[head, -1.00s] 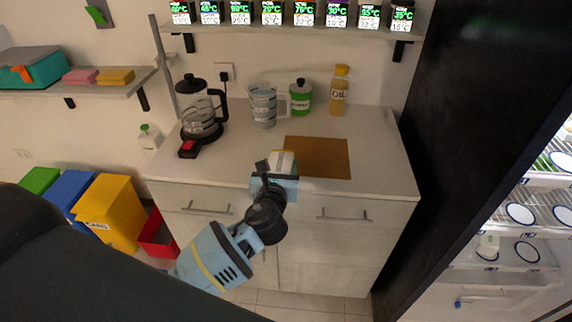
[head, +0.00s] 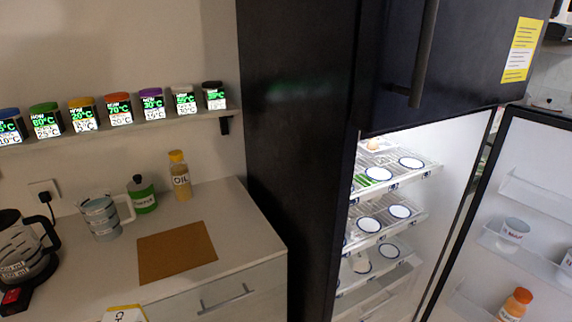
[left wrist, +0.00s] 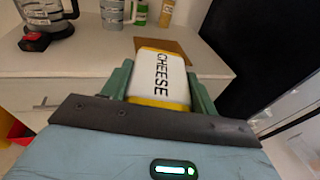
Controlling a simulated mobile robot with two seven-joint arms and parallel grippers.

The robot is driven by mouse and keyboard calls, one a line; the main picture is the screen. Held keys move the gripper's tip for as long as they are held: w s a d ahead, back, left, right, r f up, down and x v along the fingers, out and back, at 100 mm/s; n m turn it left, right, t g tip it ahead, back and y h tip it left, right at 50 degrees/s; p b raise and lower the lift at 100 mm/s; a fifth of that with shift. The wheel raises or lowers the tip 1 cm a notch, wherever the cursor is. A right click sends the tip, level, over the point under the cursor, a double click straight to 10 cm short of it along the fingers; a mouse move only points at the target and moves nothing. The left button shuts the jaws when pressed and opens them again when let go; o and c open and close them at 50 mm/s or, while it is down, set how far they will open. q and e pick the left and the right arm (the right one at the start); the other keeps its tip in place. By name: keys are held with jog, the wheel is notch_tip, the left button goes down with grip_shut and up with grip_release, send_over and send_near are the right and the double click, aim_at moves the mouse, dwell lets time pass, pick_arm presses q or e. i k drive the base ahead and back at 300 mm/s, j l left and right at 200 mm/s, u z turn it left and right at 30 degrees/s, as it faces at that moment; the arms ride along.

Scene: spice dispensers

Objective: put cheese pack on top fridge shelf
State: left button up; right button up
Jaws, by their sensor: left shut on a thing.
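The cheese pack (left wrist: 160,75), white with yellow ends and black CHEESE lettering, is between the green fingers of my left gripper (left wrist: 160,92) in the left wrist view. The gripper is shut on it, in front of the counter. In the head view only the top of the pack (head: 125,313) shows at the bottom edge; the left gripper is out of that view. The fridge (head: 300,130) stands open at the right. Its top shelf (head: 408,183) holds white blue-rimmed round markers, a green item and a small egg-like item at the back. My right gripper is not in view.
The open fridge door (head: 540,180) is at the far right, with a cup (head: 514,230) and an orange bottle (head: 515,303) on its racks. The counter holds a brown board (head: 177,251), an oil bottle (head: 180,176), a green bottle (head: 141,195) and a measuring jug (head: 102,216).

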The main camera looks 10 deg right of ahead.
aim_at(374, 170)
jog(key=z, duration=1.65)
jog(key=i+l, duration=0.15)
jog(key=l, duration=0.2)
jog(key=i+l, duration=0.15)
jog(key=l, duration=0.15)
jog(key=i+l, duration=0.15)
jog(key=l, duration=0.2)
